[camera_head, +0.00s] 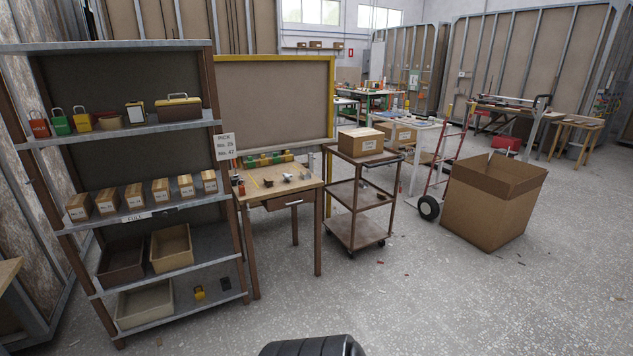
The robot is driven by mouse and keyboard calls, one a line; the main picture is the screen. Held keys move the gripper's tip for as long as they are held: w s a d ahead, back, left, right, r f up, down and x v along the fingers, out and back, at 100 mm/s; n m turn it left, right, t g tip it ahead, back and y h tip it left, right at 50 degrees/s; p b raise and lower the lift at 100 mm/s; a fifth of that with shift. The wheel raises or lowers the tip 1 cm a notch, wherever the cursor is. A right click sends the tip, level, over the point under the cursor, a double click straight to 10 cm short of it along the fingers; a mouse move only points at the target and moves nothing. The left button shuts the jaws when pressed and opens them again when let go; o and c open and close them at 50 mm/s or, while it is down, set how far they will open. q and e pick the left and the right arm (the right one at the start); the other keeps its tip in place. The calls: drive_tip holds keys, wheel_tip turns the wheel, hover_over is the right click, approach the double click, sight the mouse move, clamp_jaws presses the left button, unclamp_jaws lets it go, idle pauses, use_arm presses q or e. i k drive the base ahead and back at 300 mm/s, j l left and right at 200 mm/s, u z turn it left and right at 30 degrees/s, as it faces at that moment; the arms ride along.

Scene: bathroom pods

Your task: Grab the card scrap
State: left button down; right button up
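I cannot pick out a card scrap for certain. A large open cardboard box (487,213) stands on the floor at the right, and its inside bottom is hidden. Small dark and reddish bits lie scattered on the floor, too small to identify. A white card (224,147) with printed text beginning "PICK" hangs at the right side of the shelf. Neither of my grippers is in view.
A metal shelf (165,127) with locks, small boxes and bins stands at the left. Beside it are a wooden desk (262,185), a wheeled cart (355,231) carrying a carton (361,141), and a hand truck (428,207). The front floor is mostly clear.

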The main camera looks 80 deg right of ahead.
sight(268, 182)
drive_tip(key=z, duration=2.4)
drive_tip(key=i+l, duration=0.25)
drive_tip(key=i+u, duration=0.05)
drive_tip(key=i, duration=0.05)
